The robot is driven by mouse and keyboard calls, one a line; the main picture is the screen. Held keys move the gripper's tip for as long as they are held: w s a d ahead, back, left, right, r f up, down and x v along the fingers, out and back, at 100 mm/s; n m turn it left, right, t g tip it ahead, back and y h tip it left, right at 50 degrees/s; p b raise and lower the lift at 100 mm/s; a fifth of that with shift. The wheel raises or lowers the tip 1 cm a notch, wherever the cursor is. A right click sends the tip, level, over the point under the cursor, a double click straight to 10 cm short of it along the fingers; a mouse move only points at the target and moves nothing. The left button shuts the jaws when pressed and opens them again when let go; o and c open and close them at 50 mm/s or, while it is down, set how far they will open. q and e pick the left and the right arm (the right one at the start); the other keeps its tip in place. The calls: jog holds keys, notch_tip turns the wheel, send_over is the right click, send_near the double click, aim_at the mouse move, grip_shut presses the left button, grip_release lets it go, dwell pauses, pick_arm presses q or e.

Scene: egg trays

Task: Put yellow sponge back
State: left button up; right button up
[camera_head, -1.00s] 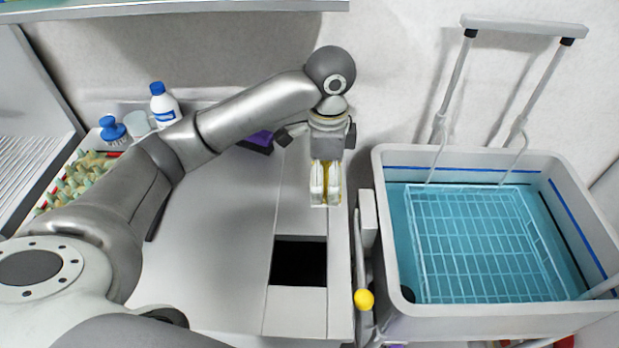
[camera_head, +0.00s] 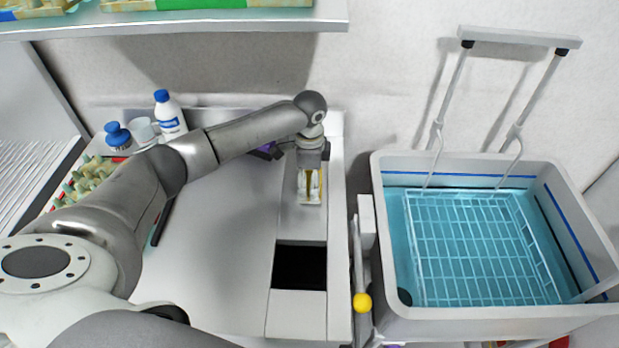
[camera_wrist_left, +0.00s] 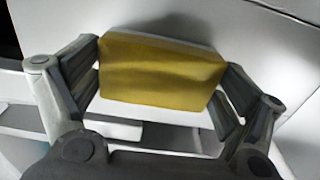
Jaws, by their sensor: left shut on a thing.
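The yellow sponge (camera_wrist_left: 160,72) is held between the two fingers of my left gripper (camera_wrist_left: 158,80) in the left wrist view. In the head view my left gripper (camera_head: 310,188) points down over the back right part of the white worktop. A narrow strip of the sponge (camera_head: 312,182) shows between its pale fingers there. A pale surface lies close behind the sponge in the wrist view. I cannot tell whether the sponge touches it. My right gripper is not in view.
A dark square opening (camera_head: 300,266) is in the worktop (camera_head: 215,250) in front of the gripper. Bottles (camera_head: 168,115) stand at back left. A shelf (camera_head: 200,25) hangs above. A yellow knob (camera_head: 362,302) sits at the worktop's right.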

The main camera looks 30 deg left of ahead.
aim_at(309, 181)
pick_arm(q)
jog(key=shift+f, duration=0.15)
jog(key=o, duration=0.6)
jog(key=shift+o, duration=0.2)
notch_tip(309, 181, up, 12)
jog(key=b, duration=0.2)
jog(key=shift+d, duration=0.1)
dwell(0.5)
